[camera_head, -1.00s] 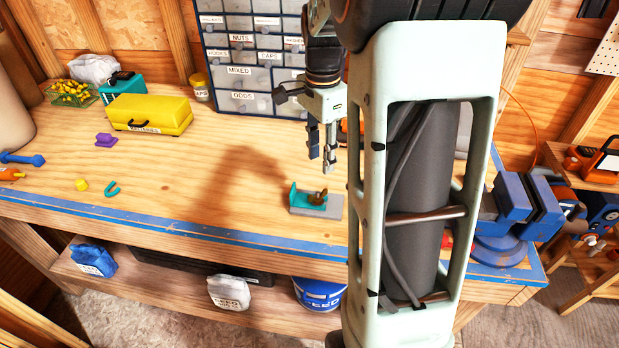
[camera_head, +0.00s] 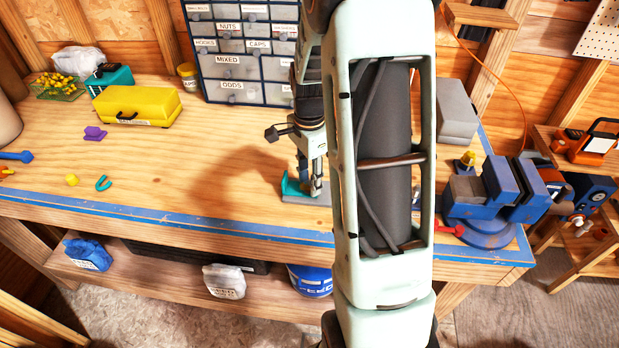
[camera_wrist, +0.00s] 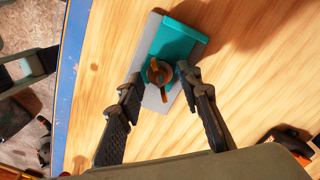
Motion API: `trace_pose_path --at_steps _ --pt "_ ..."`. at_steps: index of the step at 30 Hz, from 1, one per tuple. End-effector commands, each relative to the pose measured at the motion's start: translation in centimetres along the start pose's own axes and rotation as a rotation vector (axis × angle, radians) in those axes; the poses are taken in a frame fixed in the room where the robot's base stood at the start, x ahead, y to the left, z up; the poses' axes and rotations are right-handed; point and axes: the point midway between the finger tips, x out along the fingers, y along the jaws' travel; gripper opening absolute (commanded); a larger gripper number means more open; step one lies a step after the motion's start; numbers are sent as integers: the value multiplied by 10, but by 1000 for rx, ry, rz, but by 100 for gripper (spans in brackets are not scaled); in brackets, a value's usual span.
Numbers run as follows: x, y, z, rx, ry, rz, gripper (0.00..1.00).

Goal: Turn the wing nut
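The brown wing nut (camera_wrist: 159,77) sits on a teal bracket (camera_wrist: 178,40) fixed to a grey base plate (camera_wrist: 149,40) on the bench. In the wrist view, its two wings run roughly up and down the picture. My gripper (camera_wrist: 159,72) is open, with one fingertip on each side of the nut and visible gaps between. In the head view, my gripper (camera_head: 311,190) points down at the bracket (camera_head: 291,186) and hides the nut. I cannot tell the exact height of the fingertips against the nut.
A blue vise (camera_head: 490,200) stands at the bench's right end. A yellow box (camera_head: 140,105), a purple piece (camera_head: 95,132) and a teal hook (camera_head: 103,183) lie to the left. A drawer cabinet (camera_head: 240,60) stands behind. The bench between is clear.

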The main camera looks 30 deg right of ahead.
Motion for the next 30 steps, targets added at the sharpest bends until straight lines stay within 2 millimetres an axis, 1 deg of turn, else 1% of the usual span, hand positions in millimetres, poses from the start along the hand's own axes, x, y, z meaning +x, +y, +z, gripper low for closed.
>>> trace_pose_path --at_steps 5,12,14,23,30 --pt "0 0 0 0 0 0 33" --pt "0 0 0 0 0 0 6" --pt "0 0 0 0 0 0 0" --pt "0 0 0 -14 0 0 0" --pt "0 0 0 -112 0 0 0"
